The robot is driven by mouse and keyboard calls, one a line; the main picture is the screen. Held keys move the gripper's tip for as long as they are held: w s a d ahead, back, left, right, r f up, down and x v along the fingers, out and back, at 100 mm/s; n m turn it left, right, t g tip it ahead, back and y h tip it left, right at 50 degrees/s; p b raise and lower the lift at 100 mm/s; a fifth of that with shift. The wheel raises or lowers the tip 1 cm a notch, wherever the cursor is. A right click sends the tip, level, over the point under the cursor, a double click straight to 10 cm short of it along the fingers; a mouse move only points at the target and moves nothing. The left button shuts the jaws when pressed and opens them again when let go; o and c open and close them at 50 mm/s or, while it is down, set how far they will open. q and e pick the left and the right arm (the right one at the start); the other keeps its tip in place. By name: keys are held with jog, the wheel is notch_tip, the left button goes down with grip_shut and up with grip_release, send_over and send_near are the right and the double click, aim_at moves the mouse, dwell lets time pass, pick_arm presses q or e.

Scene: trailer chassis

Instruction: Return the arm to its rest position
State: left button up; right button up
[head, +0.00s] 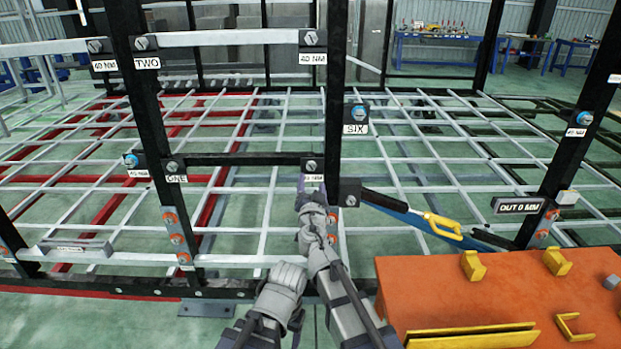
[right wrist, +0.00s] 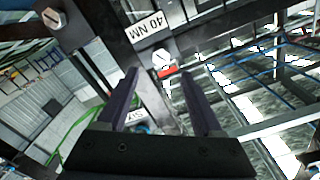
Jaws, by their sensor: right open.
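My right gripper (head: 312,188) is in the middle of the head view, just below the bolt (head: 311,166) at the right end of the crossbar marked ONE. Its dark purple fingers are only partly visible there. In the right wrist view, my right gripper (right wrist: 162,88) is open, its two fingers spread with nothing held between them. A bolt head (right wrist: 161,57) with a red patch below it and a "40 NM" label (right wrist: 148,30) show beyond the fingertips. I cannot tell whether the fingers touch the frame. No left gripper fingers show.
Black upright posts (head: 336,90) and a white-grey grid (head: 270,130) surround the arm closely. An orange table (head: 470,300) with yellow holders (head: 473,265) stands at the lower right. Workbenches stand far back.

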jog(key=s+d+f+g+h, duration=0.3)
jog(key=s+d+f+g, duration=0.2)
jog(key=s+d+f, duration=0.4)
jog(key=s+d+f+g+h, duration=0.2)
jog(key=s+d+f+g, duration=0.3)
jog(key=d, duration=0.6)
jog(key=s+a+f+n+g+y, duration=0.2)
jog(key=s+f+n+g+y, duration=0.15)
jog(key=s, duration=0.25)
jog(key=s+a+f+n+g+y, duration=0.2)
jog(key=s+a+f+n+g, duration=0.15)
jog(key=s, duration=0.35)
jog(key=s+a+n+p, duration=0.1)
jog(key=s+a, duration=0.2)
jog(key=a, duration=0.2)
jog(key=s+a+r+n+g+h+p, duration=0.1)
jog(key=s+a+n, duration=0.1)
jog(key=a, duration=0.3)
jog(key=shift+s, duration=0.4)
jog(key=shift+a+r, duration=0.1)
